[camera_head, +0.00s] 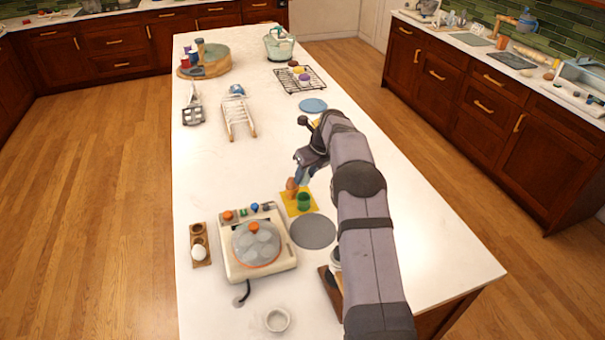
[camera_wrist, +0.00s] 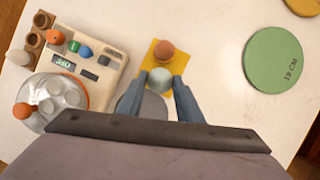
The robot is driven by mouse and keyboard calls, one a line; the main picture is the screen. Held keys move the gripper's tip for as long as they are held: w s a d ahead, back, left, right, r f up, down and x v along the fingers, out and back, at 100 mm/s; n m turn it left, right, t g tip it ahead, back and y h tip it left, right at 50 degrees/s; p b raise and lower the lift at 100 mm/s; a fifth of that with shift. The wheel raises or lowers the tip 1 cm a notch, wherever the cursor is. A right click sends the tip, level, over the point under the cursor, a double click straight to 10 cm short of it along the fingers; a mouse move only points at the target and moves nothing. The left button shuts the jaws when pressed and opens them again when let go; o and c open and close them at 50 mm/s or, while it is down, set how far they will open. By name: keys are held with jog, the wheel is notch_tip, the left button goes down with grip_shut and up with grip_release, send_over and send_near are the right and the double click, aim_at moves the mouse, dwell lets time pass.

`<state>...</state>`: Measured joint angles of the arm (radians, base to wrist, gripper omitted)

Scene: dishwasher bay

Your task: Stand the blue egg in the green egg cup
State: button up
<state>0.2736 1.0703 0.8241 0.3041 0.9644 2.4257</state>
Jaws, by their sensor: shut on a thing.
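My gripper (camera_head: 301,179) is above the yellow mat (camera_head: 312,207), with its fingers pointing down. In the wrist view its two fingers are closed on the sides of a pale blue-green rounded thing, which appears to be the blue egg (camera_wrist: 160,77). The egg is hard to pick out in the head view. The green egg cup (camera_head: 304,202) stands on the mat just in front of and below the fingers. In the wrist view the cup is hidden behind the egg. An orange-brown cup (camera_head: 291,185) stands beside it at the mat's back left, also in the wrist view (camera_wrist: 164,50).
An egg cooker (camera_head: 258,248) with a clear lid stands left of the mat. A wooden egg holder (camera_head: 199,244) with a white egg is farther left. A flat grey disc (camera_head: 313,232) lies in front. A green disc (camera_wrist: 273,60) lies right. A wire rack (camera_head: 300,80) stands farther back.

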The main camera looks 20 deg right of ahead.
jog(key=shift+f+b, duration=2.15)
jog(key=shift+b, duration=0.15)
jog(key=shift+f, duration=0.65)
jog(key=shift+p, duration=0.9)
jog(key=shift+f+b, duration=0.35)
jog(key=shift+f, duration=0.5)
dwell(0.6)
jog(key=o, duration=1)
jog(key=shift+r, duration=0.1)
